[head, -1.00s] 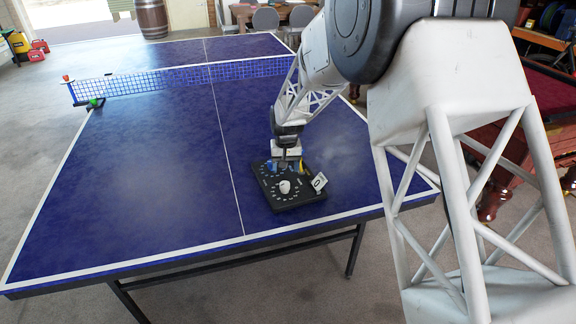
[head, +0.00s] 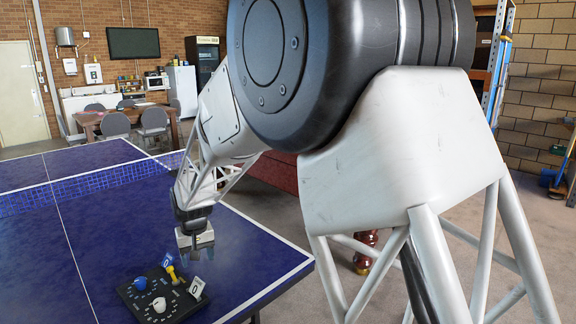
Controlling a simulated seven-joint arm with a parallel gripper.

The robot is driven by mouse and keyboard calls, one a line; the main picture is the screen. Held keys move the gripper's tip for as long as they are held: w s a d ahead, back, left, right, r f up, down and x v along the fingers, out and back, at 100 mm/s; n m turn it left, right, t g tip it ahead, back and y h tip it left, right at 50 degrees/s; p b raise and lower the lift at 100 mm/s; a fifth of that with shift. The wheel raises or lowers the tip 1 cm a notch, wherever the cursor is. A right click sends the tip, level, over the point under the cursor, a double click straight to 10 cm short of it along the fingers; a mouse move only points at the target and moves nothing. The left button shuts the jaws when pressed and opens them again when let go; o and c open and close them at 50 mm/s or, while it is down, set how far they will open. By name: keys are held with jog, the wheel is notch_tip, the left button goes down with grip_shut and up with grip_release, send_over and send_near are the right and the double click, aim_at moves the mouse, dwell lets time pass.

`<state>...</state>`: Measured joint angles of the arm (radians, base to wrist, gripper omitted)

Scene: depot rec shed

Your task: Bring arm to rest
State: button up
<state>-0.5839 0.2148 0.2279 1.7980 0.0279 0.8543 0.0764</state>
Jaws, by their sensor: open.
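My gripper (head: 195,241) hangs from my arm above the blue table-tennis table (head: 102,215). It is behind the black board and apart from it, with nothing seen in it. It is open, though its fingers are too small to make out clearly. The black board (head: 130,292) lies near the table's front right part. On it are a round blue piece (head: 140,283), a white piece (head: 159,304), a yellow piece (head: 172,274) and white marked cards (head: 196,288).
The net (head: 100,178) crosses the table beyond my gripper. A dark red pool table (head: 275,176) stands behind my arm. Grey chairs (head: 153,122) and a wooden table (head: 90,118) are at the back. The blue table's left side is clear.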

jog(key=s+d+r+m, duration=0.1)
jog(key=s+d+r, duration=0.3)
jog(key=d, duration=0.5)
jog(key=s+d+r+m+t, duration=0.1)
jog(key=s+d+r, duration=0.35)
jog(key=d, duration=0.45)
jog(key=s+d+r+m, duration=0.1)
jog(key=s+d+r, duration=0.35)
jog(key=d, duration=0.45)
jog(key=s+d+m, duration=0.1)
jog(key=s+d, duration=0.7)
jog(key=s, duration=0.3)
jog(key=s+d+m+t, duration=0.1)
jog(key=s+d, duration=0.8)
jog(key=s, duration=0.3)
jog(key=shift+f+m+h, duration=0.15)
jog(key=shift+m+h, duration=0.25)
jog(key=shift+d, duration=0.1)
jog(key=shift+c, duration=0.3)
